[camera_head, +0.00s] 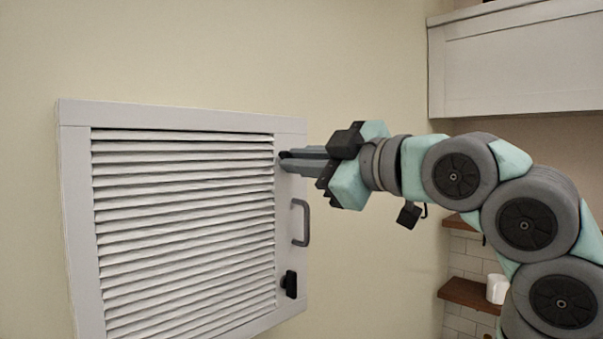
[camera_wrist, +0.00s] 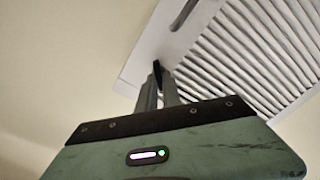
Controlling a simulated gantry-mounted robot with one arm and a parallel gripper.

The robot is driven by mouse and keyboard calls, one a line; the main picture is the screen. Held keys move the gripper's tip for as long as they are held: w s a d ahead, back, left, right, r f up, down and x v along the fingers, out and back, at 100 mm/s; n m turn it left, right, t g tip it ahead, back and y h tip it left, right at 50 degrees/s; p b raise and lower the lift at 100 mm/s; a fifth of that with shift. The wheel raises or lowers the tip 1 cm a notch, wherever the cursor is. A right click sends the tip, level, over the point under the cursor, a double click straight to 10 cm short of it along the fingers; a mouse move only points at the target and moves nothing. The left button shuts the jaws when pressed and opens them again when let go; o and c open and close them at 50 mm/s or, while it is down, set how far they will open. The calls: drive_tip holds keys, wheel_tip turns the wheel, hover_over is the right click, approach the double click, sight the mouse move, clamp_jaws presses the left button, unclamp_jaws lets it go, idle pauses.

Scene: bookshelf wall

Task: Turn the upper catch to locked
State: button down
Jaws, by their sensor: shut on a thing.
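A white louvred panel (camera_head: 84,240) is on the wall at the left of the head view. The upper catch (camera_head: 284,154) is a small dark piece near the top of its right frame, mostly hidden by my fingers. My gripper (camera_head: 288,160) reaches in from the right and is shut on the catch. In the wrist view the dark catch (camera_wrist: 158,72) shows between my fingertips (camera_wrist: 161,78) at the panel's edge. The way the catch is turned cannot be told. A lower black catch (camera_head: 290,284) stands upright on the same frame.
A grey pull handle (camera_head: 300,222) sticks out from the frame between the two catches. A white cabinet (camera_head: 515,65) hangs at the upper right. Wooden shelves (camera_head: 468,293) with a white cup (camera_head: 497,289) are at the lower right. The wall right of the panel is bare.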

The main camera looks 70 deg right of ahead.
drive_tip(key=shift+a+f+n+b, duration=0.1)
drive_tip(key=shift+n+b, duration=0.2)
drive_tip(key=shift+n, duration=1.85)
drive_tip(key=shift+f+n+b, duration=0.1)
drive_tip(key=shift+n+b, duration=0.2)
drive_tip(key=shift+n, duration=1.85)
drive_tip(key=c, duration=1.5)
unclamp_jaws()
